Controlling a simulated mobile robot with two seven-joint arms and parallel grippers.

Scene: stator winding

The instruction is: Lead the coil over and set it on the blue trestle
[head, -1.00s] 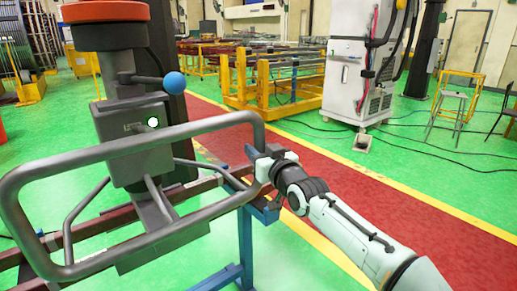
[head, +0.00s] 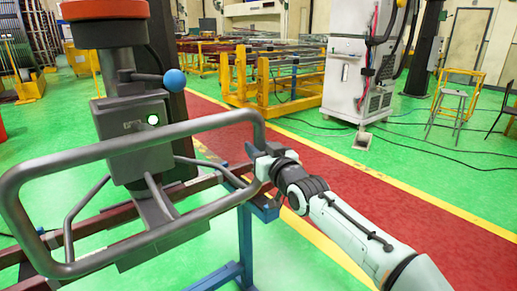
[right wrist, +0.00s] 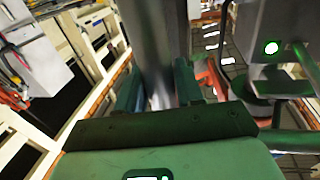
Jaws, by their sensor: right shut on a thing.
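A grey tubular handle loop (head: 130,150) is fixed to a hoist unit (head: 135,135) with a lit button. My right gripper (head: 260,160) is shut on the right side of this loop. In the right wrist view the grey tube (right wrist: 150,50) stands between the fingers (right wrist: 158,92). The coil appears to be the long dark-red bars (head: 90,212) below the hoist, partly hidden by the handle and its plate. The blue trestle (head: 246,243) stands under the bars' right end. I cannot tell whether the bars touch it. My left gripper is not in view.
A blue ball knob (head: 174,81) sticks out from the hoist column. A red walkway (head: 400,215) with yellow edges crosses the green floor. Yellow racks (head: 265,90), a white cabinet (head: 352,75) and a stool (head: 450,105) stand farther back. Cables lie on the floor.

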